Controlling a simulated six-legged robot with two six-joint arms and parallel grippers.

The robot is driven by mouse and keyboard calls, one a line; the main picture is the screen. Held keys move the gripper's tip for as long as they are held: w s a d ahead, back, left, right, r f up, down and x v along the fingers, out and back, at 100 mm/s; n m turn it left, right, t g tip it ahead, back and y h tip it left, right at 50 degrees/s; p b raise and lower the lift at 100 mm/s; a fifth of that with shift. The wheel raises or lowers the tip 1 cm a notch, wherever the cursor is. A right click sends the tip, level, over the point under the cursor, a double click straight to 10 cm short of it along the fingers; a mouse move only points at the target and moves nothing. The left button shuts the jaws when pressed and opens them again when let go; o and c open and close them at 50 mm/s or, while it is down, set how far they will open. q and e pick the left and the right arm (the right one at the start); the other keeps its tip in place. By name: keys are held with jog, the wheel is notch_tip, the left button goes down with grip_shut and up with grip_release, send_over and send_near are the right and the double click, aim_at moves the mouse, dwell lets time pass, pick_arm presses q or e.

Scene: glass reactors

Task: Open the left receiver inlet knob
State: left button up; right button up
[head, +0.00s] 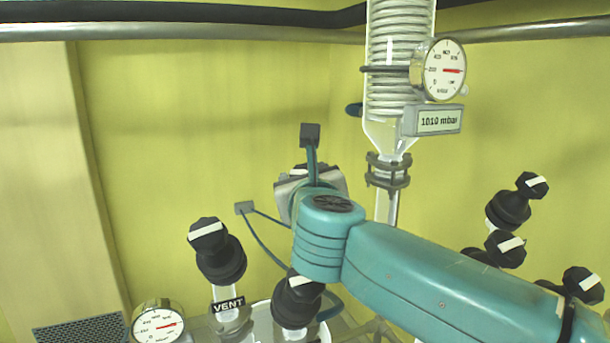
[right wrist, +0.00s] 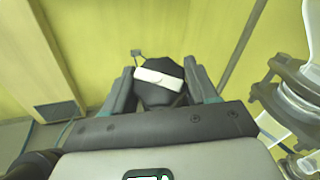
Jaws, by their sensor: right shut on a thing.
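My right gripper (right wrist: 164,92) is shut on a black knob (right wrist: 160,76) with a white stripe across its top. The stripe lies nearly crosswise there, slightly tilted. In the head view my teal right arm comes in from the right, and its wrist hides the fingers and the held knob. I read no label on this knob, so I cannot tell from the frames whether it is the left receiver inlet knob. My left gripper is not in view.
A black knob (head: 215,250) above a VENT label (head: 228,304) and another black knob (head: 297,300) stand left of my arm. Several knobs stand at right. A glass coil column (head: 400,55) with a gauge (head: 442,69) and 1010 mbar display (head: 440,121) rises behind my arm.

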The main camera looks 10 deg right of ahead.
jog(key=shift+d+r+n+y+p, duration=0.1)
jog(key=shift+n+y+p, duration=0.2)
jog(key=shift+n+y, duration=0.55)
jog(key=shift+n+g+y, duration=0.4)
jog(key=shift+n+y, duration=0.35)
jog(key=shift+n, duration=0.2)
jog(key=shift+y, duration=0.3)
jog(key=o, duration=1)
jog(key=shift+c, duration=0.2)
jog(key=s+d+r+b, duration=0.1)
jog(key=s+b, duration=0.1)
jog(key=s, duration=1.4)
jog(key=shift+d+r, duration=0.3)
jog(key=shift+r, duration=0.1)
